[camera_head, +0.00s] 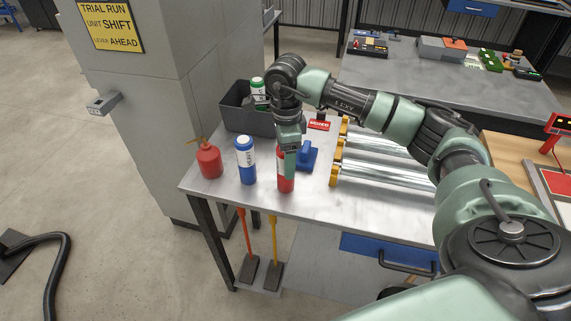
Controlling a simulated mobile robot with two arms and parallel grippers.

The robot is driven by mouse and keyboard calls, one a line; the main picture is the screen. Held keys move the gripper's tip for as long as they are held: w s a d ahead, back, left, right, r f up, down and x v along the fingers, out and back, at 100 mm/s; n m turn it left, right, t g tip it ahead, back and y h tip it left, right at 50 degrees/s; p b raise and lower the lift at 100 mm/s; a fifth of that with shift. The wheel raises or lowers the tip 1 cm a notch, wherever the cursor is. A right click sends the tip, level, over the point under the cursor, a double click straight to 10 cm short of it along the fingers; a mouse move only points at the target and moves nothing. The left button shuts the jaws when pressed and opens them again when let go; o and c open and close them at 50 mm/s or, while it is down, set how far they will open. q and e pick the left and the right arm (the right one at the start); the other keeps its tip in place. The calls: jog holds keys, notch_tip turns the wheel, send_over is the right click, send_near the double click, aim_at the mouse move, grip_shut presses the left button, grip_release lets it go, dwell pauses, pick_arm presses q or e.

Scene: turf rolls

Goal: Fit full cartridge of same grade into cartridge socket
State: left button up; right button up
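My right gripper (289,160) points down over the bench at a red cartridge (286,184). A pale green finger covers part of this upright cartridge, so I cannot tell whether the fingers press on it. A blue cartridge (246,168) with a white label stands upright to its left. A green cartridge (258,86) with a white label stands in a dark grey bin (236,115) behind. A blue block-like fixture (307,157) sits just right of the red cartridge. No cartridge socket can be clearly made out. My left gripper is not in view.
A red oil can (209,161) stands at the bench's left end. Glassy tubes with yellow end pieces (336,168) lie to the right, partly under my arm. A small red sign (319,125) is behind. A grey cabinet (160,90) rises at the left.

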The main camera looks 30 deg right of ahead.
jog(key=shift+f, duration=0.25)
grip_shut()
jog(key=shift+r, duration=0.15)
